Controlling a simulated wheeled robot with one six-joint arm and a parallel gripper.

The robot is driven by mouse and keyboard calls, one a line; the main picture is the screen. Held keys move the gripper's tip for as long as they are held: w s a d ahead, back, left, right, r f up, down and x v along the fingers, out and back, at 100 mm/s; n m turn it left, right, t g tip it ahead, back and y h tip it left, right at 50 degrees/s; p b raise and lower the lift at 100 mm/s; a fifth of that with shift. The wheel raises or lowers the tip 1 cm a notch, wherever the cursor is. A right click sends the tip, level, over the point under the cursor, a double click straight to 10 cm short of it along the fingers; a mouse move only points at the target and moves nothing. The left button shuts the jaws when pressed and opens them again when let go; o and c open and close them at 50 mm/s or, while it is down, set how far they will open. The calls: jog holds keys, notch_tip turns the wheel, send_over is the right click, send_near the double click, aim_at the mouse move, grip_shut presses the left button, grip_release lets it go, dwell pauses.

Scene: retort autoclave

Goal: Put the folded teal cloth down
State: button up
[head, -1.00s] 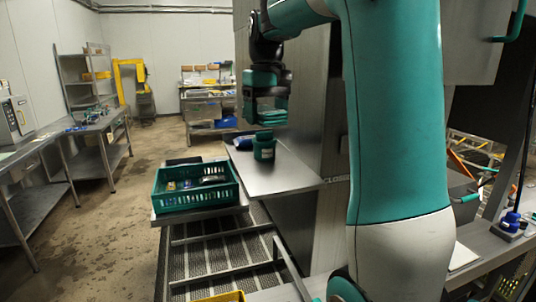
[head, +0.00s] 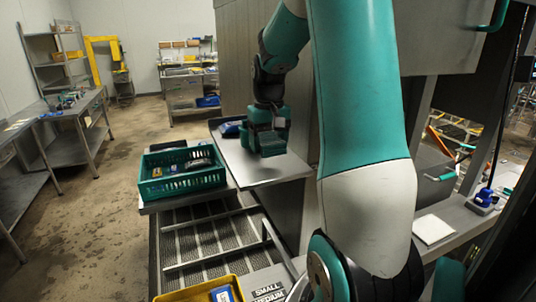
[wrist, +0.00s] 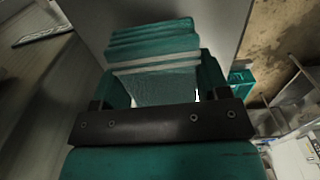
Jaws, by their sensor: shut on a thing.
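My gripper (head: 266,140) is low over the steel side shelf (head: 275,170) in the head view. It is shut on the folded teal cloth (wrist: 155,40), whose stacked layers and pale stripe show between the fingers in the wrist view. In the head view the cloth blends with the teal gripper, and I cannot tell whether it touches the shelf. The small teal item that stood on the shelf earlier cannot be told apart now.
A green crate (head: 182,184) with several packets stands left of the shelf. A blue item (head: 230,128) lies at the shelf's back left. A tall steel wall (head: 300,110) stands close on the right. A yellow tray (head: 195,294) is at the bottom. The shelf's front is clear.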

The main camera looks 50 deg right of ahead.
aim_at(268, 165)
jog(key=shift+f+p, duration=0.45)
jog(key=shift+f, duration=1.75)
jog(key=shift+f, duration=0.1)
jog(key=o, duration=0.9)
